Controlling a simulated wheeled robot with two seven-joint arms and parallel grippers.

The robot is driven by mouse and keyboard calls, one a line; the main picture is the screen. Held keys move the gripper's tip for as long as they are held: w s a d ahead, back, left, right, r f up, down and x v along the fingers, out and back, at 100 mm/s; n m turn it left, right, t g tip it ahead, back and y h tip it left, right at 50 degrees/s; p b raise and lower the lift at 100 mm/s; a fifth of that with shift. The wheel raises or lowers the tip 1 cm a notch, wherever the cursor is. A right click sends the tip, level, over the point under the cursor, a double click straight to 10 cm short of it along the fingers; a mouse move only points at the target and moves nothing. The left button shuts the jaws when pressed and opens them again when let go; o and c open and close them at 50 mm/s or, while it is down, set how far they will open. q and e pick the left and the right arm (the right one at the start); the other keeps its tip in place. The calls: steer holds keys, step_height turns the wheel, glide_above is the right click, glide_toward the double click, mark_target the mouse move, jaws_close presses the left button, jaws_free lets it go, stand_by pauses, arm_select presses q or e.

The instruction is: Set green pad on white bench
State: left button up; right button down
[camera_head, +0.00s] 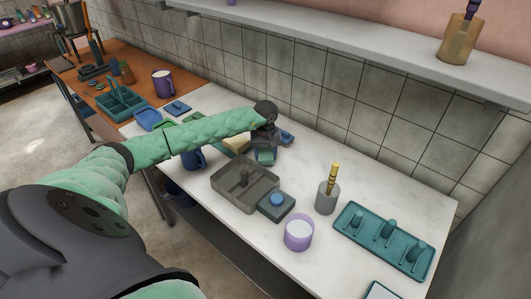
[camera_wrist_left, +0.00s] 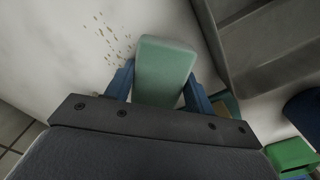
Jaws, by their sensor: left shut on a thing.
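My left gripper (camera_head: 265,146) reaches over the back part of the white bench (camera_head: 330,260). It is shut on the green pad (camera_head: 264,157), a teal-green block with rounded edges. In the left wrist view the green pad (camera_wrist_left: 165,68) sits between the two blue fingers of the gripper (camera_wrist_left: 159,76) and sticks out past them, with the white bench (camera_wrist_left: 60,50) beneath. I cannot tell whether the pad touches the bench. My right gripper is not in view.
A grey tray (camera_head: 228,196), a dark box with a blue knob (camera_head: 277,206), a purple cup (camera_head: 299,236), a grey holder (camera_head: 327,200) and a teal pegged rack (camera_head: 360,244) stand nearby. Small crumbs (camera_wrist_left: 105,32) lie beside the pad. A shelf (camera_head: 370,48) overhangs the back.

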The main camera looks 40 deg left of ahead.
arm_select(q)
steer(key=shift+f, duration=0.45)
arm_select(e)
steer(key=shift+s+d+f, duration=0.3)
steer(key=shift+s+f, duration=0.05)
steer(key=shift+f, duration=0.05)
arm_select(q)
steer(key=shift+f, duration=0.15)
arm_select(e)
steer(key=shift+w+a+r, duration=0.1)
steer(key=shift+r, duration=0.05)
arm_select(q)
steer(key=o, duration=1)
steer(key=shift+o, duration=0.2)
steer(key=shift+r, duration=0.2)
